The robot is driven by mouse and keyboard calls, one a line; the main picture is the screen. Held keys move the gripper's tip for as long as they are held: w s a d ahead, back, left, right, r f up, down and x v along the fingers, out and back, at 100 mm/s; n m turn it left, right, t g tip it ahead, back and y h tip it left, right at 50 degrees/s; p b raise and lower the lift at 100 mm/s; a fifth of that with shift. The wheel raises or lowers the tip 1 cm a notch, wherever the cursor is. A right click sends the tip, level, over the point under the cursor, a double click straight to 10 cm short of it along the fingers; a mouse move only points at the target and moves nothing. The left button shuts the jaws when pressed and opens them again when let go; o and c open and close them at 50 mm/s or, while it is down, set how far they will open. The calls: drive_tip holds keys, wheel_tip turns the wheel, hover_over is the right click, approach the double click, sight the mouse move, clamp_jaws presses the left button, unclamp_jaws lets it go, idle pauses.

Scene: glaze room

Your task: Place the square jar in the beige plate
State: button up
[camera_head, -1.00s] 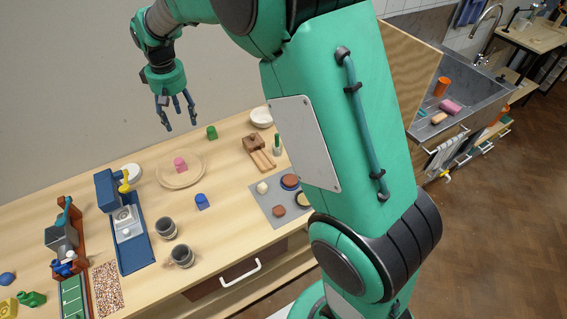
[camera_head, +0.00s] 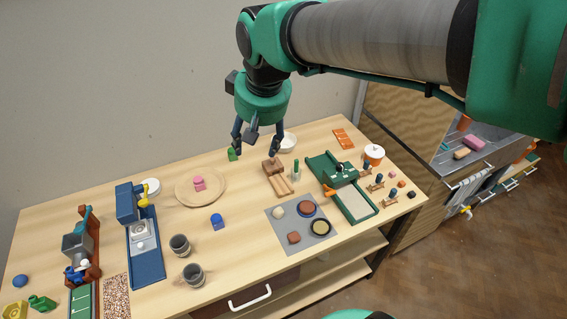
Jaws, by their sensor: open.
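The round beige plate (camera_head: 216,199) lies on the wooden table, left of the middle. A small pink lidded piece (camera_head: 199,184) sits on it. A small blue piece (camera_head: 217,222) stands in front of the plate, and a small green one (camera_head: 232,154) stands behind it, to the right. At this size I cannot tell which of these is the square jar. My gripper (camera_head: 255,147) is open, fingers pointing down, above the back of the table to the right of the plate. I see nothing between its fingers.
A white bowl (camera_head: 287,143) stands behind my gripper. A brown block with wooden strips (camera_head: 281,182), a grey mat (camera_head: 274,236) with round pieces and a green device (camera_head: 325,168) are to the right. Two grey mugs (camera_head: 180,245) and a blue machine (camera_head: 146,265) are left. Bare table surrounds the blue piece.

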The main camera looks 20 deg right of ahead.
drive_tip(key=s+d+f+m+t, duration=0.1)
drive_tip(key=s+d+f, duration=0.1)
drive_tip(key=s, duration=1.5)
drive_tip(key=shift+d+f+m+t, duration=0.15)
drive_tip(key=shift+d+m+t, duration=0.25)
drive_tip(key=shift+d, duration=0.3)
wheel_tip(320, 180, down, 2)
drive_tip(key=shift+f+b, duration=0.15)
drive_tip(key=shift+b, duration=1)
